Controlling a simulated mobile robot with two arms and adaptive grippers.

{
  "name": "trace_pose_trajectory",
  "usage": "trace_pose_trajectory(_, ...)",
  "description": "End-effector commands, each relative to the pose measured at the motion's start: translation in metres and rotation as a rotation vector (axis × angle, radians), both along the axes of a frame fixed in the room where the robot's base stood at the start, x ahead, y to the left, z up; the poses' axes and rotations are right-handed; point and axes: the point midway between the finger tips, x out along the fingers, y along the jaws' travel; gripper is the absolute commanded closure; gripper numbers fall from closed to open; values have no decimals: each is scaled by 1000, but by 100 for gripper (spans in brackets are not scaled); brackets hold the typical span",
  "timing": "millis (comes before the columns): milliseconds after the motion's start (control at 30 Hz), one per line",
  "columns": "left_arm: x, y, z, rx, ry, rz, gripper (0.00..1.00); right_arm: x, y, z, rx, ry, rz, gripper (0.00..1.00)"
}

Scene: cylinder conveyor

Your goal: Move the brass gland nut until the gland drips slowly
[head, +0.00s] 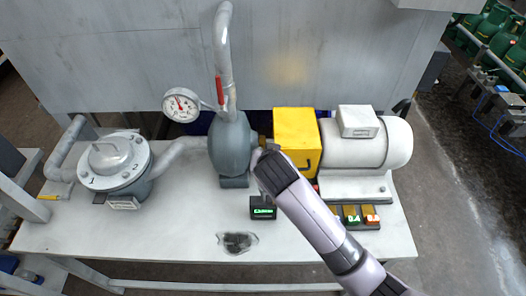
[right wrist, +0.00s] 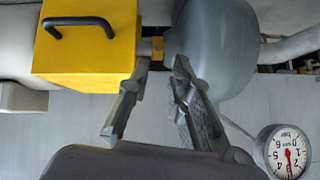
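The brass gland nut (right wrist: 157,48) shows in the right wrist view in the gap between the yellow guard box (right wrist: 85,45) and the grey pump body (right wrist: 218,45). In the head view only a small brass part (head: 262,141) shows there. My right gripper (right wrist: 162,64) is open, its two fingers apart, with the tips just short of the nut and on either side of it. In the head view the right gripper (head: 262,157) reaches in beside the pump (head: 229,145) and hides most of the gap. No drip can be made out. My left gripper is not in view.
A white motor (head: 372,148) stands right of the yellow guard (head: 297,135). A gauge (head: 181,104) and lidded strainer (head: 115,162) stand left. A small green-lit display (head: 263,208) and coloured switches (head: 355,217) sit in front. A dark patch (head: 238,242) marks the bench.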

Motion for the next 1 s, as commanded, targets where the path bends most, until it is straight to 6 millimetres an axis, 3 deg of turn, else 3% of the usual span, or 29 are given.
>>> trace_pose_trajectory(200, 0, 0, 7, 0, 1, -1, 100, 32, 3, -30, -3, 1, 0, 80)
trace_pose_trajectory(433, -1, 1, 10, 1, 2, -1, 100, 55, 6, -53, -1, 1, 1, 80)
trace_pose_trajectory(900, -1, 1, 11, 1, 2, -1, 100, 64, 7, -63, 1, 0, 1, 80)
trace_pose_trajectory(1000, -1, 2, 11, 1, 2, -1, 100, 64, 7, -63, 1, 0, 1, 86)
